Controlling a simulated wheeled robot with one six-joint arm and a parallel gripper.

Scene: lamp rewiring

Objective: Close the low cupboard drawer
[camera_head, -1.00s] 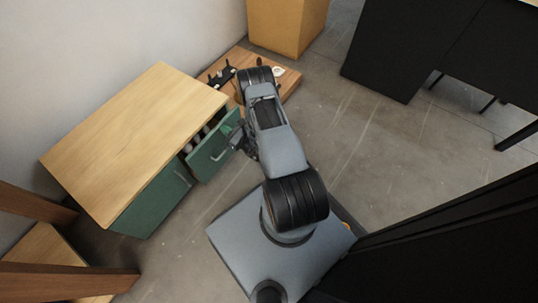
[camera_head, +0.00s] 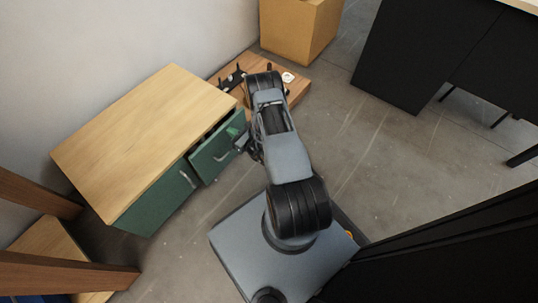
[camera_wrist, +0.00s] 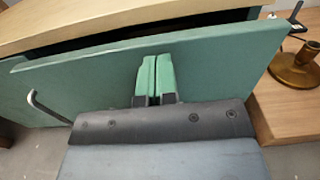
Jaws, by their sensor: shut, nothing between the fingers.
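The low cupboard (camera_head: 140,135) has a pale wooden top and green fronts, and stands against the wall at left in the head view. Its drawer (camera_head: 217,149) is pulled out a little, with a dark gap behind the front. The green drawer front (camera_wrist: 215,62) fills the upper wrist view, with its bar handle (camera_wrist: 45,108) to the left. My gripper (camera_wrist: 155,62) is shut and empty, its green fingertips at the drawer front, right of the handle. I cannot tell for certain whether they touch it. In the head view my gripper (camera_head: 240,136) is partly hidden by my arm.
A low wooden platform (camera_head: 296,92) with dark items lies beyond the cupboard. A brass-coloured lamp base (camera_wrist: 298,70) stands to the right in the wrist view. A cardboard-coloured box (camera_head: 298,30) and black desk (camera_head: 405,60) stand farther back. Floor at right is open.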

